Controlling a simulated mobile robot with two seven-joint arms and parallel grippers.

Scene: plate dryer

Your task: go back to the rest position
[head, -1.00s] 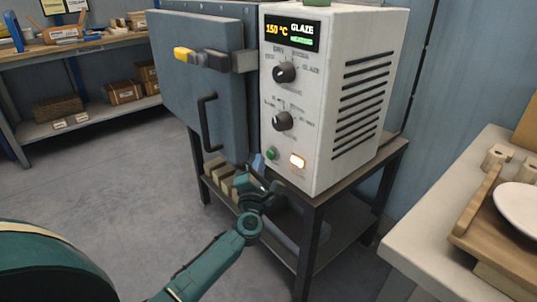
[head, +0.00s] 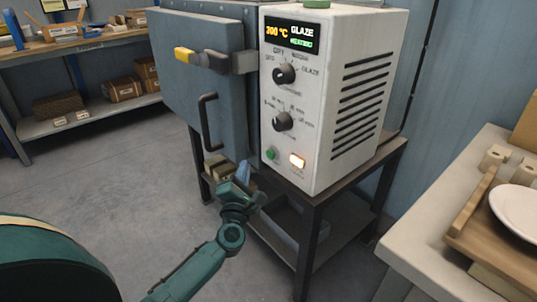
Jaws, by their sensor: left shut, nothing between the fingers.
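My left gripper (head: 243,172) is shut and empty. It is in front of the dryer's stand, just below the door's lower right corner and apart from the control panel. The plate dryer (head: 345,100) stands on a dark metal stand. Its grey-blue door (head: 180,70) is shut, with a yellow-tipped latch (head: 185,54) and a black handle (head: 208,122). The display (head: 291,34) reads 300 °C and GLAZE, with a green label below. Two dark knobs and a green button (head: 270,153) show on the panel. An orange-white button (head: 297,161) is lit. My right gripper is not in view.
A pale table (head: 410,250) at the right holds a wooden rack (head: 473,215) and a white plate (head: 520,208). The stand (head: 309,240) has a lower shelf with blocks behind my gripper. A workbench (head: 75,44) with boxes stands at the back left. The floor between is clear.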

